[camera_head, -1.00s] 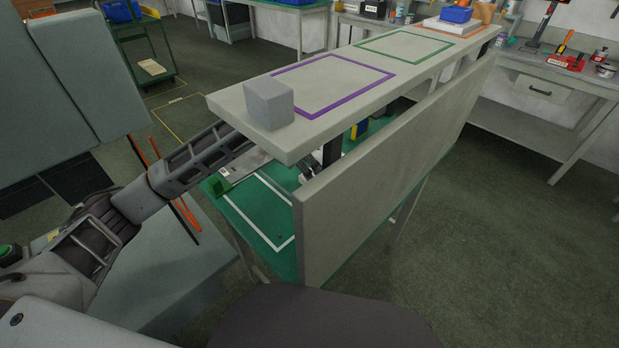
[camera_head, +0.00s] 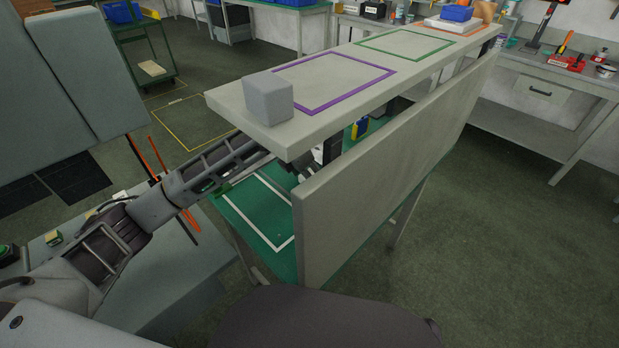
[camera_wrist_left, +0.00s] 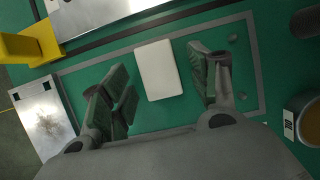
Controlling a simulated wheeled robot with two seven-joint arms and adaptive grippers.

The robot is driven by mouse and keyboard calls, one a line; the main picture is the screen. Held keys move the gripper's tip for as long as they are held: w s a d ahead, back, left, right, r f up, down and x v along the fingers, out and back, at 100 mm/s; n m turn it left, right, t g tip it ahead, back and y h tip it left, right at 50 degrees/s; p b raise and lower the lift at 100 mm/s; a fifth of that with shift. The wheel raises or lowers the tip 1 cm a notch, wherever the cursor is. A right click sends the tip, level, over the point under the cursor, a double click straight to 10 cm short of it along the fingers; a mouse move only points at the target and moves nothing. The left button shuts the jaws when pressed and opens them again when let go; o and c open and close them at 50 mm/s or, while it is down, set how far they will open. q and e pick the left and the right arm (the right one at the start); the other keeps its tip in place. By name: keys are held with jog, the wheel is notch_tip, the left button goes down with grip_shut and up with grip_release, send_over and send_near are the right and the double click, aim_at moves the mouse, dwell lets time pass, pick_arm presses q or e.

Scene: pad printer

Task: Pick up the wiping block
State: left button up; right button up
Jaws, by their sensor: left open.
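A pale, flat rectangular block (camera_wrist_left: 158,70), which looks like the wiping block, lies on a green surface (camera_wrist_left: 140,122) in the left wrist view. My left gripper (camera_wrist_left: 157,84) is open, with one green-padded finger to each side of the block and a gap on both sides. The fingers do not touch it. In the head view my left arm reaches under the grey shelf, and the shelf and its front panel hide the block and most of the gripper. My right gripper is not in view.
The shelf (camera_head: 345,60) carries a grey cube (camera_head: 268,97) and hangs over the green table (camera_head: 255,230). An upright panel (camera_head: 385,190) closes its front. In the wrist view a yellow part (camera_wrist_left: 30,47) stands at left and a round cup (camera_wrist_left: 305,118) at right.

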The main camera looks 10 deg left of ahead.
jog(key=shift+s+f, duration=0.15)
pick_arm(q)
jog(key=shift+c, duration=0.9)
jog(key=c, duration=0.9)
jog(key=shift+c, duration=0.2)
jog(key=shift+r, duration=0.2)
jog(key=shift+r, duration=0.2)
notch_tip(320, 180, up, 8)
jog(key=shift+f+p, duration=0.1)
jog(key=shift+p, duration=0.55)
jog(key=shift+r, duration=0.75)
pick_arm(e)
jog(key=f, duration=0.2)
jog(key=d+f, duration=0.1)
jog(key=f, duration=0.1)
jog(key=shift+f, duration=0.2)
